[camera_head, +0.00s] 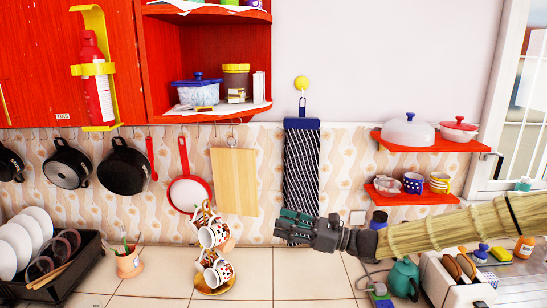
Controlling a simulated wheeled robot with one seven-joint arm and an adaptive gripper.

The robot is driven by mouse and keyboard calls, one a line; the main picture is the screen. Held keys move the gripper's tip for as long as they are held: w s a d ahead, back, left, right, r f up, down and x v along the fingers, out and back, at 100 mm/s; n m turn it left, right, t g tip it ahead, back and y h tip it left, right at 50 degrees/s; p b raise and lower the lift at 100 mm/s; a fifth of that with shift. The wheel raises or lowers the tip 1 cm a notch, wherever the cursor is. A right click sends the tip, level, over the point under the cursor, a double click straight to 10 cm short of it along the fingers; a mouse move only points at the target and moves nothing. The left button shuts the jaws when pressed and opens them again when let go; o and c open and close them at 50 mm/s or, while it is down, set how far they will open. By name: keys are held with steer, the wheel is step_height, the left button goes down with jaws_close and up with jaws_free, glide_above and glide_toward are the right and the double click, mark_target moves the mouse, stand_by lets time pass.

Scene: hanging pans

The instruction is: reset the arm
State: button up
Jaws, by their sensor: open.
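My gripper (282,226) is open and empty at the lower middle of the head view. My arm reaches in from the right edge and lies nearly level above the counter. The gripper points left, in front of the lower end of a dark checked cloth (301,170) hanging on the wall. Hanging pans line the wall at left: a black pan (124,167), another black pan (67,166), and a white pan with a red rim (188,192). A wooden board (234,182) hangs beside them. None of these is in the gripper.
A cup stand with patterned cups (212,236) stands left of my gripper. A dish rack (62,281) is at the far left, a toaster (450,282) and green kettle (403,278) below my arm. Shelves (420,143) hold pots. The tiled counter (305,275) is clear in the middle.

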steer(key=s+a+f+n+g+h+b, duration=0.1)
steer(key=s+f+n+g+h+b, duration=0.15)
steer(key=s+f, duration=0.75)
steer(key=s+f+n+g+h+b, duration=0.15)
steer(key=s+f+h, duration=0.25)
steer(key=f, duration=1.2)
steer(key=s+a+f+n+g+h+b, duration=0.1)
steer(key=s+f+n+g+h, duration=0.15)
steer(key=s+f, duration=0.7)
steer(key=s+d+f+n+h+b, duration=0.4)
steer(key=s+d+f+n, duration=0.3)
steer(key=s+d+f, duration=0.3)
steer(key=s+d+f+n+t+h+b, duration=0.1)
steer(key=s+d+f+n+h+b, duration=0.4)
steer(key=s+d+f, duration=0.6)
steer(key=shift+s+f+n+h, duration=0.15)
steer(key=shift+f+n+h, duration=0.7)
steer(key=shift+f, duration=1.8)
steer(key=shift+y, duration=0.25)
